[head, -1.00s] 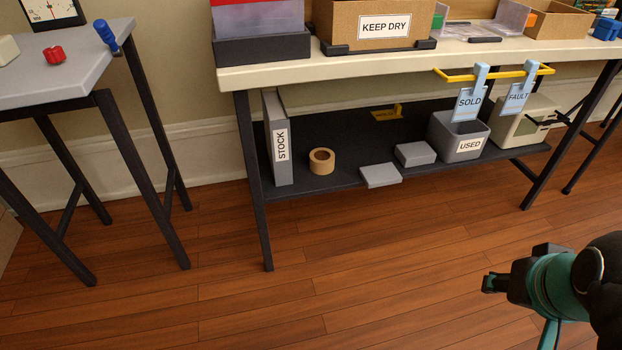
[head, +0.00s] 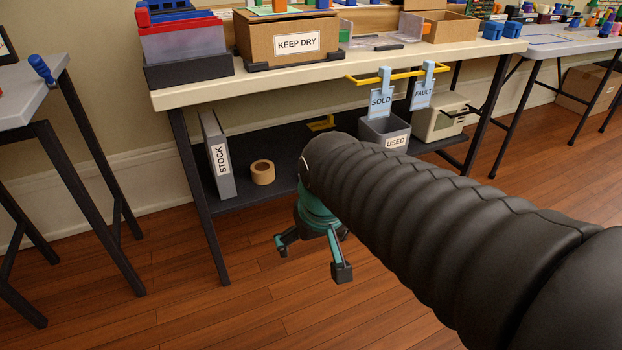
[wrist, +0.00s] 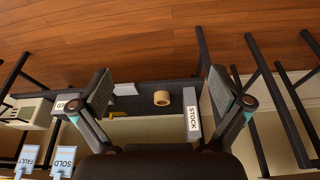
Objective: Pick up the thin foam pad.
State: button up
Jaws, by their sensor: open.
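My gripper (head: 312,258) is open and empty, low in front of the lower shelf (head: 240,205) of the long bench. In the wrist view, which is upside down, its fingers (wrist: 161,90) stand wide apart with the shelf beyond them. A small flat light-grey piece (wrist: 126,88) shows at the shelf's front edge beside the left finger; it may be the thin foam pad, but it is too small to be sure. My arm hides that part of the shelf in the head view.
A tape roll (head: 262,172) and a STOCK file (head: 218,155) stand on the shelf's left. A USED bin (head: 385,133) and a beige machine (head: 440,115) are on its right. SOLD (head: 381,95) and FAULT (head: 423,92) tags hang from a yellow rail. The floor in front is clear.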

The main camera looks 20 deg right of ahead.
jog(key=w+d+f+n+g, duration=0.1)
jog(key=w+d+f+n, duration=0.3)
jog(key=w, duration=1)
jog(key=w+d+f+n+g, duration=0.1)
jog(key=w+d+f+n, duration=0.3)
jog(key=w+d+f, duration=0.5)
jog(key=w+d+f+n+g+p, duration=0.1)
jog(key=w+d+f+n, duration=0.3)
jog(key=w, duration=1.6)
jog(key=shift+w+d+f+n+g, duration=0.2)
jog(key=shift+d+f+n+g, duration=0.15)
jog(key=shift+d+f, duration=0.95)
jog(key=w+r+n, duration=0.1)
jog(key=r+n, duration=0.1)
jog(key=n, duration=0.1)
jog(key=shift+w+d+n, duration=0.2)
jog(key=shift+w+n, duration=0.05)
jog(key=shift+w, duration=0.1)
jog(key=shift+r+n, duration=0.4)
jog(key=shift+n, duration=0.2)
jog(key=shift+r+n, duration=0.15)
jog(key=shift+n, duration=0.55)
jog(key=shift+f, duration=0.55)
jog(key=f, duration=0.6)
jog(key=shift+d+f+b, duration=0.2)
jog(key=shift+d+b, duration=0.15)
jog(key=shift+b, duration=0.05)
jog(key=c, duration=0.7)
